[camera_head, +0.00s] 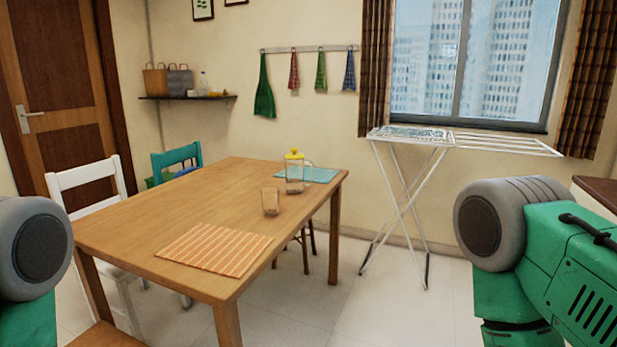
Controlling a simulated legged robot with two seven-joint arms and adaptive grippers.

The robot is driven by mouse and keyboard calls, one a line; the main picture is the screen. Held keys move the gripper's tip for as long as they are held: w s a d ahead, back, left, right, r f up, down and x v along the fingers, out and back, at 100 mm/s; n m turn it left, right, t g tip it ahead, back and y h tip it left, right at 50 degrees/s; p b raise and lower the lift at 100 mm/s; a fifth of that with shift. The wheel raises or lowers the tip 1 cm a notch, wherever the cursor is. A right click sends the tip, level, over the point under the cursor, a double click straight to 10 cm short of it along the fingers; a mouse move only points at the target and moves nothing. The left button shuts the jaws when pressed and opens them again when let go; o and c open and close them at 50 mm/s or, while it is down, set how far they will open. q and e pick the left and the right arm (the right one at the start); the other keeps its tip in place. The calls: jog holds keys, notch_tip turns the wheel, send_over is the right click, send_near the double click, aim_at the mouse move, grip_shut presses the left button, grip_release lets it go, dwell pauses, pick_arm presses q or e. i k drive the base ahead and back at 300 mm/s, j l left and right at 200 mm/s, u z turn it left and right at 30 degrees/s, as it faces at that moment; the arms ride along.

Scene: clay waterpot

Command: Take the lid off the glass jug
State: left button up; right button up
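The glass jug (294,174) stands upright on the far right part of the wooden table (170,200), near its right edge. It is clear, with a handle on its right side. A yellow lid (294,154) sits on top of it. Only parts of my two arms show, at the left and right edges of the view. Neither of my grippers is in view, and both visible arm parts are well away from the jug.
A tumbler (270,201) stands in front of the jug. An orange striped mat (215,249) lies near the front edge, and a teal mat (321,174) behind the jug. White (90,184) and teal (177,156) chairs stand left. A drying rack (407,190) stands right, with clear floor before it.

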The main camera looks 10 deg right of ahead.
aim_at(294, 156)
jog(key=u, duration=0.45)
jog(key=l+u, duration=0.1)
jog(key=u, duration=0.35)
jog(key=i+l+u, duration=0.1)
jog(key=u, duration=0.8)
jog(key=l+u, duration=0.15)
jog(key=u, duration=0.3)
jog(key=l+u, duration=0.1)
jog(key=u, duration=0.4)
jog(key=k+l+u, duration=0.15)
jog(key=l+u, duration=0.3)
jog(key=k+l+u, duration=0.2)
jog(key=l+u, duration=0.15)
jog(key=u, duration=0.15)
jog(key=k+l+u, duration=0.25)
jog(key=u, duration=0.2)
jog(key=k+l+u, duration=0.2)
jog(key=u, duration=0.3)
jog(key=k+l, duration=0.1)
jog(key=k, duration=0.35)
jog(key=k+l, duration=0.15)
jog(key=k, duration=0.3)
jog(key=k+l, duration=0.1)
jog(key=k, duration=0.35)
